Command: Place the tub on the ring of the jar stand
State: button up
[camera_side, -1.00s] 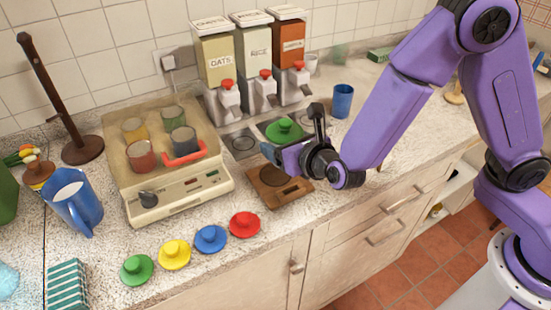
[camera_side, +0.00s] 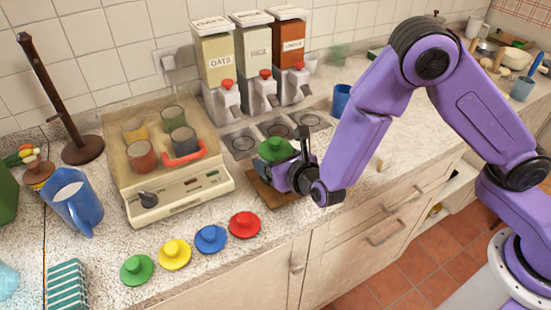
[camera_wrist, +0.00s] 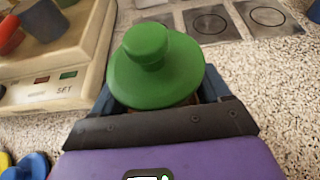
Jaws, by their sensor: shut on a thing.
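The tub has a green knobbed lid (camera_side: 277,150) that also shows in the wrist view (camera_wrist: 155,70); only a sliver of its brownish side shows below the lid. My gripper (camera_side: 290,172) is shut around the tub below the lid, its fingers on either side in the wrist view (camera_wrist: 155,100). The tub is over the back of a small wooden block (camera_side: 268,192), which looks like the jar stand. Its ring is hidden behind my gripper and the tub. I cannot tell whether the tub touches the block.
Three dispensers (camera_side: 255,70) stand at the back above metal plates with rings (camera_side: 278,128). A cream appliance (camera_side: 180,190) holding several jars stands left. Green, yellow, blue and red lids (camera_side: 210,239) lie along the front. A blue cup (camera_side: 341,98) stands behind my arm.

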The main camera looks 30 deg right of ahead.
jog(key=o, duration=1.1)
jog(key=shift+f, duration=0.1)
jog(key=shift+s+r, duration=0.25)
jog(key=v, duration=1.1)
jog(key=shift+s, duration=0.2)
